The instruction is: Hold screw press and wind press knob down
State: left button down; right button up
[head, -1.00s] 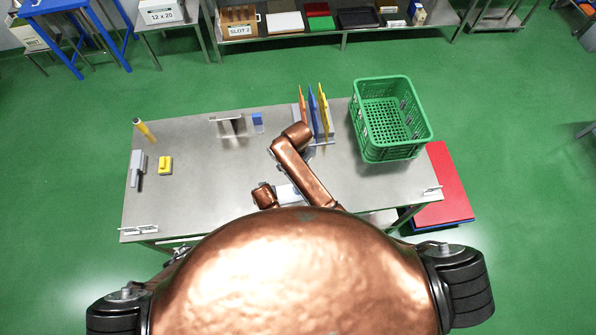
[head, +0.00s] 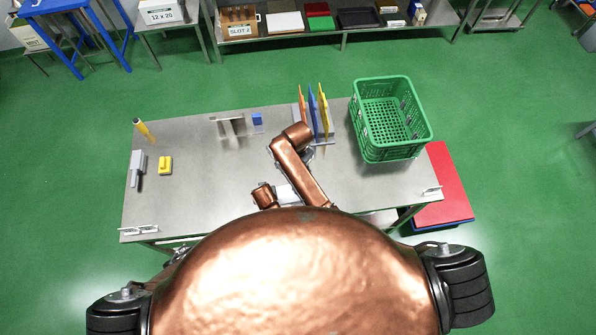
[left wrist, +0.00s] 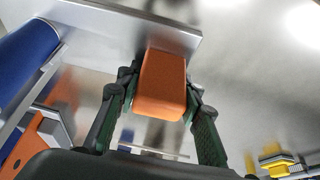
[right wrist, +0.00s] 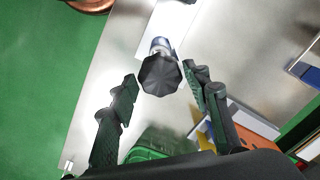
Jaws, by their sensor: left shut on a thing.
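In the left wrist view an orange block (left wrist: 163,86) sits between the fingers of my left gripper (left wrist: 162,92), which is shut on it. The block is up against a flat metal plate (left wrist: 130,22); I take them for part of the screw press, but cannot see how they join. In the right wrist view a black faceted knob (right wrist: 159,75) on a short metal shaft lies between the fingertips of my right gripper (right wrist: 160,78). That gripper is open, with gaps on both sides of the knob. In the head view my body and arm hide both grippers and most of the press.
A green crate (head: 364,151) stands on the right of the metal table (head: 190,205). Upright coloured panels (head: 312,112) stand near the back edge. A yellow block (head: 165,165), a yellow cylinder (head: 146,133) and a small blue block (head: 257,118) are on the left half.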

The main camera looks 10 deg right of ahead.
jog(key=shift+o, duration=1)
